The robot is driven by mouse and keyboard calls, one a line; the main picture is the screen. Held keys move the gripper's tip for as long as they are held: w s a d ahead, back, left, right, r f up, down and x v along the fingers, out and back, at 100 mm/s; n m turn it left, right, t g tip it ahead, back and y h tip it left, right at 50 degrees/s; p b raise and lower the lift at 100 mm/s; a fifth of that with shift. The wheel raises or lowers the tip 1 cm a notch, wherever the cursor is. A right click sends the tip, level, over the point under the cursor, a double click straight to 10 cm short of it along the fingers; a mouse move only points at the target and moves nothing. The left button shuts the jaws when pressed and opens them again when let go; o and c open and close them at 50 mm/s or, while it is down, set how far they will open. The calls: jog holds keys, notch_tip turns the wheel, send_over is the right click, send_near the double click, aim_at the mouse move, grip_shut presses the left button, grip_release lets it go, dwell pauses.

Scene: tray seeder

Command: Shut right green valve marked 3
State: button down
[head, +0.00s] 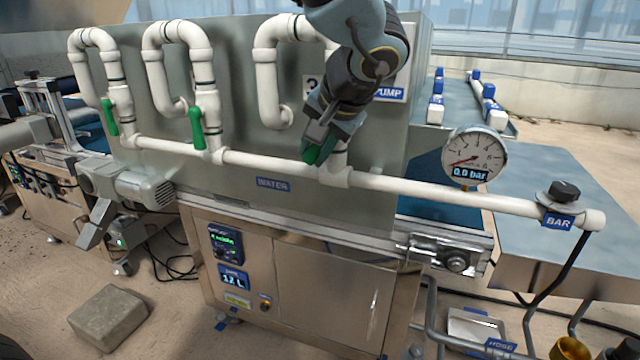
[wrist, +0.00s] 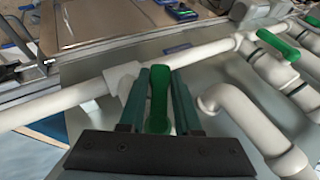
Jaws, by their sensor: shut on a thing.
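The right green valve handle (head: 313,154) sits low on the right riser, just above the long white pipe (head: 270,163). My gripper (head: 322,143) reaches down over it from above. In the wrist view the green handle (wrist: 158,105) lies lengthwise between the two fingers of my gripper (wrist: 160,75), which are shut on it. My gripper and wrist hide much of this valve and its riser in the head view. The number plate (head: 310,86) behind my arm shows a partly covered 3.
The middle green valve (head: 196,128) and left green valve (head: 109,117) have their handles hanging along their risers. A gauge (head: 474,156) reading 0.0 bar and a black BAR knob (head: 564,191) stand to the right. White pipe loops (head: 268,75) rise beside my gripper.

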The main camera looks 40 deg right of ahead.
jog(key=t+b, duration=0.1)
jog(key=b, duration=0.1)
jog(key=t+y+b, duration=0.1)
jog(key=b, duration=0.1)
jog(key=shift+w+a+f+m+b, duration=0.15)
jog(key=shift+w+a+m+b, duration=0.05)
jog(key=shift+w+m+b, duration=0.1)
jog(key=t+b, duration=0.1)
jog(key=r+t+y+b, duration=0.1)
jog(key=b, duration=0.1)
jog(key=m+t+b, duration=0.1)
jog(key=shift+w+a+r+y, duration=0.2)
jog(key=shift+w+a+y, duration=0.1)
jog(key=shift+w, duration=0.1)
jog(key=t+b, duration=0.1)
jog(key=r+t+y+b, duration=0.1)
jog(key=t+b, duration=0.1)
jog(key=shift+w+r+m, duration=0.15)
jog(key=shift+r+m, duration=0.05)
jog(key=shift+m, duration=0.2)
jog(key=shift+w+a+r+m+t+b, duration=0.1)
jog(key=shift+r+m+t+b, duration=0.3)
jog(key=shift+r+t+b, duration=0.45)
jog(key=shift+f+t, duration=0.1)
jog(key=shift+t, duration=0.25)
jog(key=c, duration=0.6)
grip_release()
jog(key=s+d, duration=0.2)
jog(key=s, duration=0.8)
jog(key=shift+s+b, duration=0.35)
